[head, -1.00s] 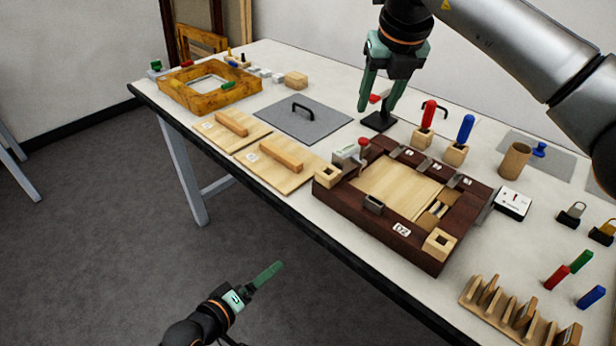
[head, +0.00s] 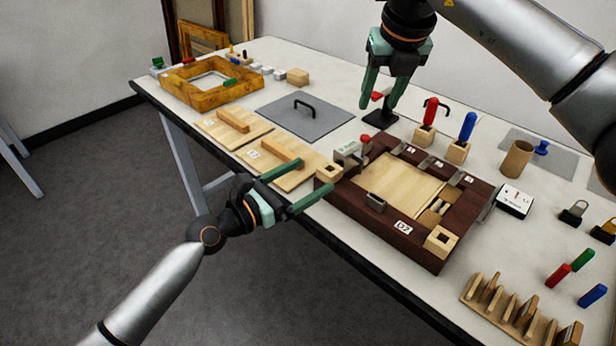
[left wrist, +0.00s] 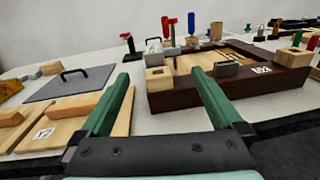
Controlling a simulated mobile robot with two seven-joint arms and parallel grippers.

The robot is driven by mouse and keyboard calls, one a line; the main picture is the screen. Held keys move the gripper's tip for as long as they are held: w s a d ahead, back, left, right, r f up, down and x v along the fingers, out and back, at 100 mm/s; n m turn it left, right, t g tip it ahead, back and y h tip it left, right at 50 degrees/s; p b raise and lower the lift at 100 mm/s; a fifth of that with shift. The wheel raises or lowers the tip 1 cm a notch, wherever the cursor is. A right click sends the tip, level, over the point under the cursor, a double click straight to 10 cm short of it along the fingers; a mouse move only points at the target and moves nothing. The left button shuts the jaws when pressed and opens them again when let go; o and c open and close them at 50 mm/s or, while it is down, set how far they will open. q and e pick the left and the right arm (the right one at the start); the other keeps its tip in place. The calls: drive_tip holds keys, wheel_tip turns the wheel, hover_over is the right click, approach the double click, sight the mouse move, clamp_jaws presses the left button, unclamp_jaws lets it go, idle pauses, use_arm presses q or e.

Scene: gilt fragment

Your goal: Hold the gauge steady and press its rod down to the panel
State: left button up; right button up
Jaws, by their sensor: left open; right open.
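The gauge (head: 348,151) is a small grey block with a red-capped rod (head: 366,140) beside it, at the far left corner of the dark wooden frame. It also shows in the left wrist view (left wrist: 153,47). The pale wooden panel (head: 398,188) lies inside the frame (head: 375,219). My left gripper (head: 313,177) is open and empty at the table's front edge. Its fingers point toward the frame's left corner block (head: 330,172), short of the gauge. My right gripper (head: 378,96) is open, above the black stand with a red part (head: 380,117).
Two pale boards with bar handles (head: 279,168) lie left of the frame, near my left gripper. A grey plate with a black handle (head: 303,119) lies behind them. Red and blue handled pieces (head: 466,128) stand behind the frame. A slotted wooden rack (head: 515,308) is at front right.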

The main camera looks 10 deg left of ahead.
sight(344, 158)
use_arm(q)
drive_tip(key=shift+w+d+r, duration=0.2)
drive_tip(key=shift+d, duration=0.3)
drive_tip(key=x, duration=1.1)
drive_tip(key=shift+w+d+f, duration=0.1)
drive_tip(key=shift+w+d, duration=0.15)
drive_tip(key=shift+d, duration=0.1)
